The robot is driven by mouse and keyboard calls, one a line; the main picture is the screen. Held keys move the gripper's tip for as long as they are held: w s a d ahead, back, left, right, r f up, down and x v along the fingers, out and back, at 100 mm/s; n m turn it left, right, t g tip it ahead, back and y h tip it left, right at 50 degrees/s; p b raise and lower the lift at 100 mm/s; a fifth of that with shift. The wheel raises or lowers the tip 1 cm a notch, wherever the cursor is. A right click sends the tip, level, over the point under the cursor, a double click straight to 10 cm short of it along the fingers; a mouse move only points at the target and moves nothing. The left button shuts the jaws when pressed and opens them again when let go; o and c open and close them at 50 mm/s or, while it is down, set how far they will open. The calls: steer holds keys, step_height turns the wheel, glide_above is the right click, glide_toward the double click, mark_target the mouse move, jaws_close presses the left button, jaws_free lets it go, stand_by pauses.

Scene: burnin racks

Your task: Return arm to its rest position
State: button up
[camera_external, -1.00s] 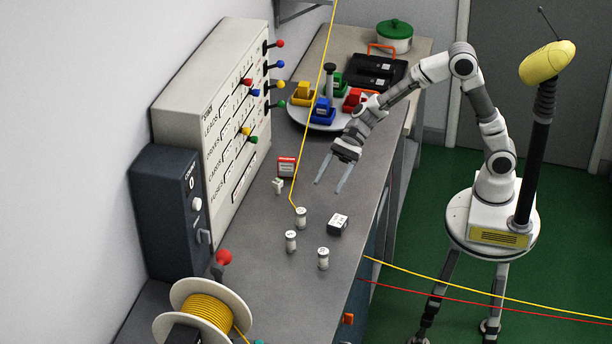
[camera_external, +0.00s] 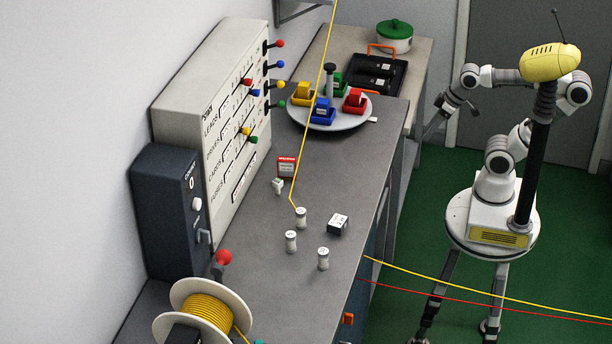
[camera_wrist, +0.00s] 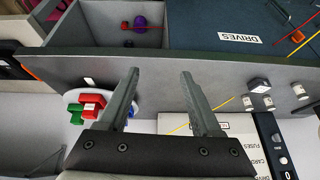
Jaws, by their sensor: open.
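My gripper (camera_external: 432,128) hangs down beside the bench's far right end, small and partly dark there. In the wrist view my gripper (camera_wrist: 160,80) shows two fingers spread wide. Nothing is between them. The bench edge and items on it lie beyond the fingertips.
A white round tray (camera_external: 350,122) holds coloured blocks. White cylinders (camera_external: 291,241) and a small black-and-white box (camera_external: 338,224) stand on the bench. A yellow cable (camera_external: 320,110) crosses above it. A yellow cable reel (camera_external: 205,312) stands at the front.

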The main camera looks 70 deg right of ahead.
steer(key=shift+s+d, duration=0.3)
steer(key=shift+d, duration=0.2)
step_height(320, 180, up, 12)
steer(key=p, duration=1.1)
steer(key=shift+f+p, duration=0.15)
steer(key=shift+p, duration=0.2)
step_height(320, 180, up, 5)
steer(key=p, duration=0.5)
step_height(320, 180, down, 25)
steer(key=b, duration=2.5)
steer(key=shift+f, duration=0.1)
